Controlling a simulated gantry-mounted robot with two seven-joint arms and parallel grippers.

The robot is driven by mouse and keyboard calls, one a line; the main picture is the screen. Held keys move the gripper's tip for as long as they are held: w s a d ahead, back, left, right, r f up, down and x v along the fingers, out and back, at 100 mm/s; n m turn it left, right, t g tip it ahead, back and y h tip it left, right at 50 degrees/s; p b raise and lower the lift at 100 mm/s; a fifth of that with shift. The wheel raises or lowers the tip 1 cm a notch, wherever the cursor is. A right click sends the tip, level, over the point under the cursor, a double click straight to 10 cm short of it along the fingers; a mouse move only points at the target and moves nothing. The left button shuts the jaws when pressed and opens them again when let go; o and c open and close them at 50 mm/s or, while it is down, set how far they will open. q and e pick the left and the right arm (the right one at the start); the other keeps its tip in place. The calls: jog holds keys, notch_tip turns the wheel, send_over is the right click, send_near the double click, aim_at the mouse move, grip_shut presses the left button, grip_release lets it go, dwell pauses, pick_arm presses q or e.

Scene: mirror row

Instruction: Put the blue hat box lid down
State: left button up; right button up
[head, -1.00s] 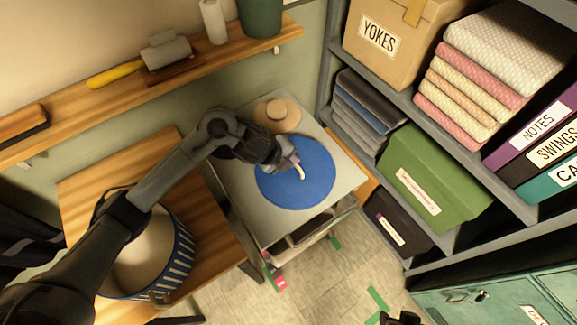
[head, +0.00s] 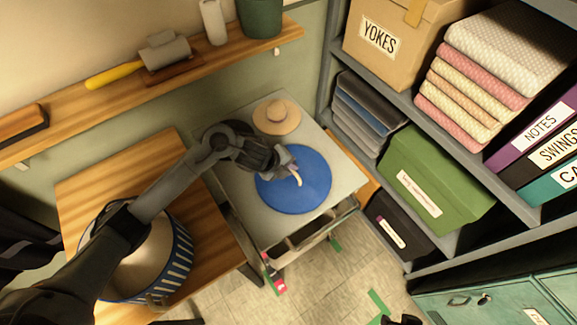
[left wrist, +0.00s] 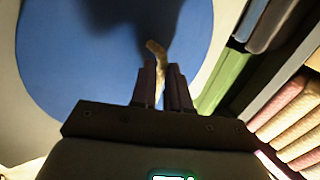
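The blue hat box lid (head: 310,195) is a flat round disc with a pale curved handle, level over the grey top of a small cart (head: 240,205). I cannot tell whether it touches that top. My left gripper (head: 290,170) reaches in from the left over the lid's middle. In the left wrist view, its fingers (left wrist: 161,88) are closed around the pale handle, with the blue lid (left wrist: 60,60) beyond. The hat box (head: 180,265), blue and white striped, stands open on the wooden table, partly behind my left arm. A dark tip, perhaps my right gripper (head: 402,320), shows at the bottom edge.
A wall shelf (head: 120,98) runs behind. Shelving with a green box (head: 430,180) stands to the right. A teal cabinet (head: 480,298) is at the lower right.

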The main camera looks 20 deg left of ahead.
pick_arm(q)
jog(key=o, duration=0.3)
jog(key=shift+o, duration=0.2)
jog(key=shift+r, duration=0.1)
jog(key=p+v, duration=0.2)
jog(key=v, duration=1)
